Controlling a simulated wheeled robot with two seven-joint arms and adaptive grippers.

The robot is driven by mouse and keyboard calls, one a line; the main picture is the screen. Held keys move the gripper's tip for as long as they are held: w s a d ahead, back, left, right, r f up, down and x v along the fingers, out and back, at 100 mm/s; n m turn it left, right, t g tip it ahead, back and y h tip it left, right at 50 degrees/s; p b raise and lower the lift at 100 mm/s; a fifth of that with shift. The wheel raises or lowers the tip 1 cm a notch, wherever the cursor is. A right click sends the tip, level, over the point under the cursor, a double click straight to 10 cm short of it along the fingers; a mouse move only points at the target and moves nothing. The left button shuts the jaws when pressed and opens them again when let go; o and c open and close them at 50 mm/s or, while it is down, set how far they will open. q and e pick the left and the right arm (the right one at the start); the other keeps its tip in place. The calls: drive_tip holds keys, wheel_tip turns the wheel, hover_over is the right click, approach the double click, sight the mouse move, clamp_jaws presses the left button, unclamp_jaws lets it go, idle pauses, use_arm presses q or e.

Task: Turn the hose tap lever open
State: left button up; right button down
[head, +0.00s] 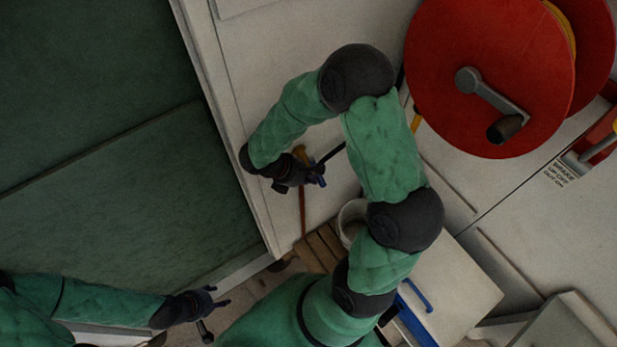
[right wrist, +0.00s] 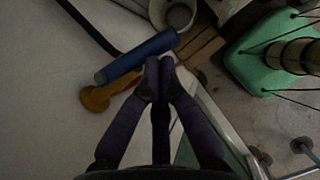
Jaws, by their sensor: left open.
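The hose tap's blue lever (head: 321,181) shows small beside my right gripper (head: 312,174) in the head view, on the pale wall. In the right wrist view the lever (right wrist: 130,60) is a blue cylinder lying aslant, with the brass-coloured tap body (right wrist: 97,98) under its left end. My right gripper's fingertips (right wrist: 159,66) are close together, at the lever's lower edge near its right end. I see nothing clearly between them; whether they touch it I cannot tell. My left gripper (head: 222,296) is open and empty at the lower left, far from the tap.
A brown pipe (head: 302,212) runs down below the tap. A black hose (right wrist: 88,27) comes off near it. A pale bucket (head: 348,220) and wooden slats (head: 322,246) are below. A red hose reel (head: 490,75) is at upper right. Dark green panels (head: 110,130) fill the left.

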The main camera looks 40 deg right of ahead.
drive_tip(key=shift+s+d+n+t+b, duration=0.5)
drive_tip(key=shift+s+d+n, duration=0.2)
drive_tip(key=shift+d, duration=0.1)
drive_tip(key=shift+w, duration=0.15)
